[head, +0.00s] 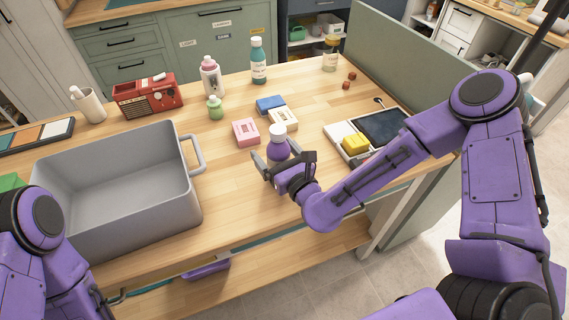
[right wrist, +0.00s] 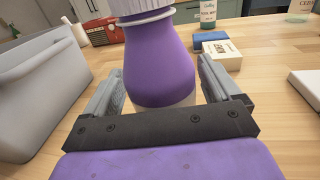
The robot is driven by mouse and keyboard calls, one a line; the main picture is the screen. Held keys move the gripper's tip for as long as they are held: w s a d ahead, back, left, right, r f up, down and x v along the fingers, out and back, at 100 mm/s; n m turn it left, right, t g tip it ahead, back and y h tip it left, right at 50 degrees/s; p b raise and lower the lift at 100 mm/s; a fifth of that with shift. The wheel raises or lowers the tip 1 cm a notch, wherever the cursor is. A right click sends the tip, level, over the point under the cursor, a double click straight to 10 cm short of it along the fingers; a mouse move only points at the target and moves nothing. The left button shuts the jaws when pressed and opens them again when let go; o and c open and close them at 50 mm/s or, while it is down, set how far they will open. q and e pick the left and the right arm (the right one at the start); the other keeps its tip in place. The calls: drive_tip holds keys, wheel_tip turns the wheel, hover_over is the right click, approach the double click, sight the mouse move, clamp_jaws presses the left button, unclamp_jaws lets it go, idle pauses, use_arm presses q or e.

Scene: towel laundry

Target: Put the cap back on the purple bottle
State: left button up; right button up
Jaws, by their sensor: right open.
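The purple bottle (head: 278,149) stands upright on the wooden table near its front edge. A white ribbed cap (head: 278,130) sits on top of it. My right gripper (head: 281,161) is open, with one finger on each side of the bottle. In the right wrist view the purple body (right wrist: 158,65) fills the space between the fingers, and the white cap (right wrist: 140,12) is cut off by the top edge. I cannot tell whether the fingers touch the bottle. My left arm shows at the lower left, but its gripper is out of view.
A large grey bin (head: 118,185) stands left. Pink (head: 245,132), blue (head: 270,104) and cream (head: 283,119) boxes lie behind the bottle. A teal bottle (head: 258,62) and red radio (head: 147,94) stand farther back.

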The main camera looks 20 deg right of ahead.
drive_tip(key=s, duration=0.1)
drive_tip(key=s+b, duration=0.1)
drive_tip(key=s, duration=0.2)
drive_tip(key=shift+d+f, duration=0.3)
drive_tip(key=shift+d, duration=0.1)
drive_tip(key=s+p, duration=0.1)
drive_tip(key=s, duration=0.1)
drive_tip(key=s+d+p, duration=0.1)
drive_tip(key=s+p, duration=0.1)
drive_tip(key=s+r+p, duration=0.1)
drive_tip(key=s+p, duration=0.1)
drive_tip(key=shift+s+d, duration=0.15)
drive_tip(key=shift+s+f, duration=0.2)
drive_tip(key=shift+s, duration=0.2)
drive_tip(key=shift+f, duration=0.1)
